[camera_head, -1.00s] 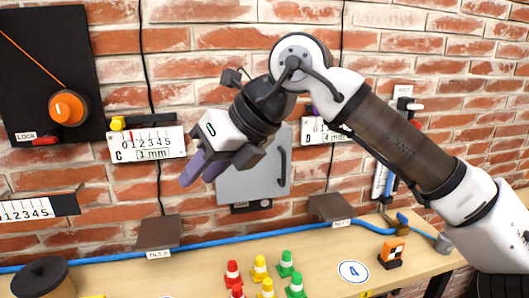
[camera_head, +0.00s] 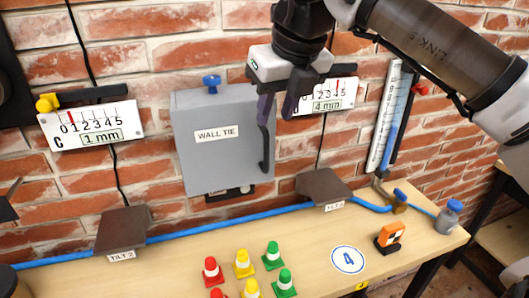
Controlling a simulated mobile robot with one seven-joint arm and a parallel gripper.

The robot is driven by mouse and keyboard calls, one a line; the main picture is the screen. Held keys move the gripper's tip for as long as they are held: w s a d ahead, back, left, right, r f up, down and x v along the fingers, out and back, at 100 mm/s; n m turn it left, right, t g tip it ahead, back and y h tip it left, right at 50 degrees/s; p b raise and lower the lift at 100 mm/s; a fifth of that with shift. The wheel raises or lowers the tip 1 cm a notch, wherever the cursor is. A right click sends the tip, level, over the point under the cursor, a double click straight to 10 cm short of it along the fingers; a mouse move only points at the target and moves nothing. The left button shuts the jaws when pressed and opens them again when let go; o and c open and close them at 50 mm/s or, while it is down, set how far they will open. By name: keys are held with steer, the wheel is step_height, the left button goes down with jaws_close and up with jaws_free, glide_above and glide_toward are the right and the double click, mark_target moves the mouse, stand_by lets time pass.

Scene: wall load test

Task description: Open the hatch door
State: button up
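The hatch door (camera_head: 215,160) is a grey panel labelled WALL TIE on the brick wall, and it looks closed. A black vertical bar handle (camera_head: 265,152) is at its right edge. A blue knob (camera_head: 211,82) stands at the top of the hatch. My gripper (camera_head: 277,112) points down in front of the hatch's upper right corner. Its two fingers are apart, with nothing seen between them. The left finger overlaps the upper end of the handle in the picture and hides part of it; I cannot tell whether they touch.
A gauge reading 1 mm (camera_head: 92,127) hangs left of the hatch; a 4 mm gauge (camera_head: 327,104) is partly behind my gripper. Below, the wooden table (camera_head: 180,265) holds a blue hose, two brown tilt blocks, several coloured cones (camera_head: 243,263) and an orange block (camera_head: 389,236).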

mark_target(267, 139)
steer(key=b+x, duration=0.5)
steer(key=x, duration=0.5)
steer(key=shift+w+a+f, duration=0.1)
steer(key=shift+w+f, duration=0.05)
steer(key=shift+f, duration=0.15)
jaws_close()
